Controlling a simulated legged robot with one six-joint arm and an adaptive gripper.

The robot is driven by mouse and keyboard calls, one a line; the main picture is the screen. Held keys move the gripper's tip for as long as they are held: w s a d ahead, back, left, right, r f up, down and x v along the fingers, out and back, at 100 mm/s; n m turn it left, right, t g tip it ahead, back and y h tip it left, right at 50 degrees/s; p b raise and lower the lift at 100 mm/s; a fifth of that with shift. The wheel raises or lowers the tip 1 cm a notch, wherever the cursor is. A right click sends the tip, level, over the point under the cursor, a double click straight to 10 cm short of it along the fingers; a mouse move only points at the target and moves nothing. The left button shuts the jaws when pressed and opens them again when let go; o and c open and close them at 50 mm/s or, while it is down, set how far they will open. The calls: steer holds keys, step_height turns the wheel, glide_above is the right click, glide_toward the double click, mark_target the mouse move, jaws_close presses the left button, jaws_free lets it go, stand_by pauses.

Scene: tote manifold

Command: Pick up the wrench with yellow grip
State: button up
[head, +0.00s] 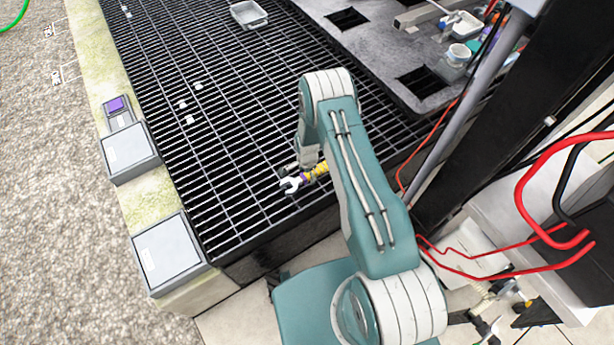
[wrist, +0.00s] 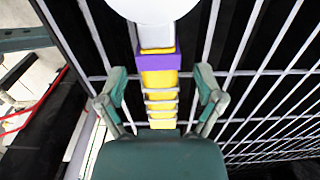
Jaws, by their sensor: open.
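The wrench with yellow grip (head: 314,172) lies on the black grating near its front edge in the head view. It has a white open-ended head (head: 291,184), a purple collar and a yellow ribbed handle; part of the handle is hidden behind my arm. In the wrist view the wrench (wrist: 160,82) runs up the middle of the picture, its white head at the top. My gripper (wrist: 161,100) is open, with one finger on each side of the yellow handle and a visible gap on both sides. The handle's lower end is hidden by the gripper body.
The grating (head: 215,110) has a few small white bits on it. A grey tray (head: 249,14) lies at its far end. A dark panel with square holes (head: 385,50) stands at the right. Grey boxes (head: 168,252) line the left ledge. Red cables (head: 520,200) hang at the right.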

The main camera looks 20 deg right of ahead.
steer(key=shift+f, duration=0.45)
steer(key=shift+c, duration=0.3)
jaws_close()
steer(key=shift+r, duration=0.1)
